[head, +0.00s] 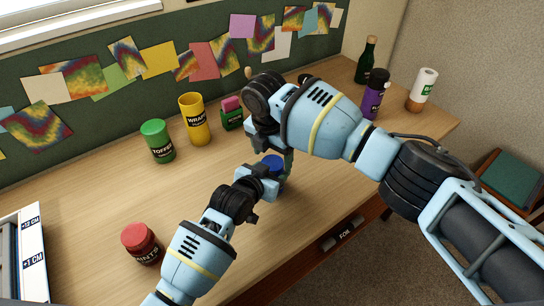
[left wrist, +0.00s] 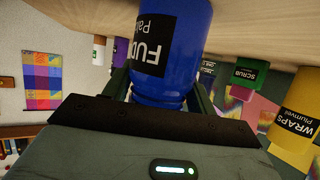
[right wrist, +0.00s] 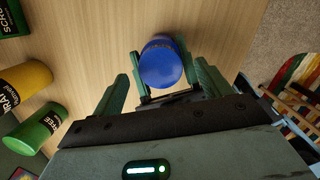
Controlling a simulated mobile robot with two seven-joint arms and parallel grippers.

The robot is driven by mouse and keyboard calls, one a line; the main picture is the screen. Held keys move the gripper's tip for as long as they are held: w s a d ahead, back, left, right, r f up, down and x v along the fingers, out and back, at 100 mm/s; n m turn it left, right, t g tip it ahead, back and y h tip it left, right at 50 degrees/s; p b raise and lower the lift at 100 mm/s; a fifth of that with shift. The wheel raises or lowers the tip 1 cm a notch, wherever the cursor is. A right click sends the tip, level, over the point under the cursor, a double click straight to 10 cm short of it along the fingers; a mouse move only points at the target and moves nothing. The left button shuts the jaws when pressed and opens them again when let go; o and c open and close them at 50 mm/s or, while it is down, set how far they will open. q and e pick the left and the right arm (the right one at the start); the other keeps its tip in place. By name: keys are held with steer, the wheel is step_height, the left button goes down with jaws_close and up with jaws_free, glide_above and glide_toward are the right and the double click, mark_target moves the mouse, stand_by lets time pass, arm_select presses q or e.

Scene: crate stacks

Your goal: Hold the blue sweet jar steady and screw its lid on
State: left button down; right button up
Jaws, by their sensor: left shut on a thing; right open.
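The blue sweet jar (head: 273,165) stands on the wooden desk, mostly hidden behind my arms in the head view. In the left wrist view the jar (left wrist: 178,40) appears upside down, with a black label reading "FUD". My left gripper (head: 266,178) is shut on the jar from the side. A blue lid (right wrist: 161,63) sits on top of the jar, seen from above in the right wrist view. I cannot tell how tight it is. My right gripper (right wrist: 162,92) is open above the jar, its fingers apart on either side and not closed on the lid.
A green jar (head: 158,141), a yellow jar (head: 194,119) and a green box-like container (head: 232,115) stand behind. A red jar (head: 142,244) is at front left.

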steer(key=shift+r, duration=1.45)
steer(key=shift+c, duration=0.3)
steer(key=shift+a+r, duration=0.2)
steer(key=shift+r, duration=0.35)
steer(key=shift+w+r+g+y, duration=0.1)
steer(key=shift+r+g+y, duration=0.2)
steer(key=shift+r, duration=0.3)
steer(key=shift+d+r+n+g, duration=0.25)
steer(key=shift+r+n+g, duration=0.05)
steer(key=shift+r, duration=0.15)
steer(key=shift+f, duration=0.1)
